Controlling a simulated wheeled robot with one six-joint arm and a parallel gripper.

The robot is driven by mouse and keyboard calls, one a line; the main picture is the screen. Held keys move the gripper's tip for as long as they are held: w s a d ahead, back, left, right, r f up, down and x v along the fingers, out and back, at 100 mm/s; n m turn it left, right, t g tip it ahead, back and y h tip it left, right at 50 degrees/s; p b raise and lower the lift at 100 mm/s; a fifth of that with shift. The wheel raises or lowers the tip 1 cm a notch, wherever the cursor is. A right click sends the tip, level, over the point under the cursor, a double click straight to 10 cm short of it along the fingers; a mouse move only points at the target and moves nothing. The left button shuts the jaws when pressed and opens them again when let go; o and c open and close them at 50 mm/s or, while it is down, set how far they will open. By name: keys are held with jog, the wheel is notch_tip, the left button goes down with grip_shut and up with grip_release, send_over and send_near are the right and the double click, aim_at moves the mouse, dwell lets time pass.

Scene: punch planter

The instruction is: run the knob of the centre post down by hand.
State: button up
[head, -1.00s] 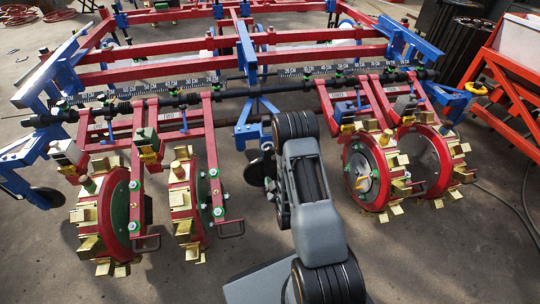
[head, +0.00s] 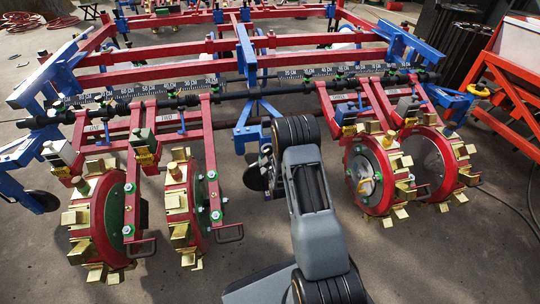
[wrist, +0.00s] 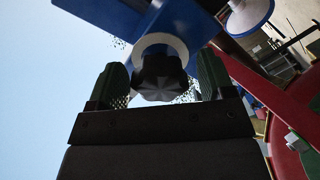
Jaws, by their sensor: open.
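The black lobed knob (wrist: 160,78) is in the upper middle of the wrist view. It sits against a pale ring (wrist: 177,42) on a blue part (wrist: 112,14) of the planter. My gripper (wrist: 162,72) is open, with one green-padded finger to the left of the knob and one to the right. In the head view my own arm covers the knob and the gripper. The blue centre bracket (head: 243,137) of the planter shows just left of my arm.
Toothed punch wheels stand on both sides: a left pair (head: 116,222) and a right pair (head: 371,176). A red bar (wrist: 250,82) runs close along the right of the wrist view. An orange-red frame (head: 512,85) stands far right.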

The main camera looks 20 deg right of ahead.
jog(key=shift+w, duration=0.1)
jog(key=c, duration=0.9)
jog(key=m+b, duration=0.2)
jog(key=m, duration=0.1)
jog(key=shift+f+m, duration=0.1)
jog(key=shift+m, duration=1.5)
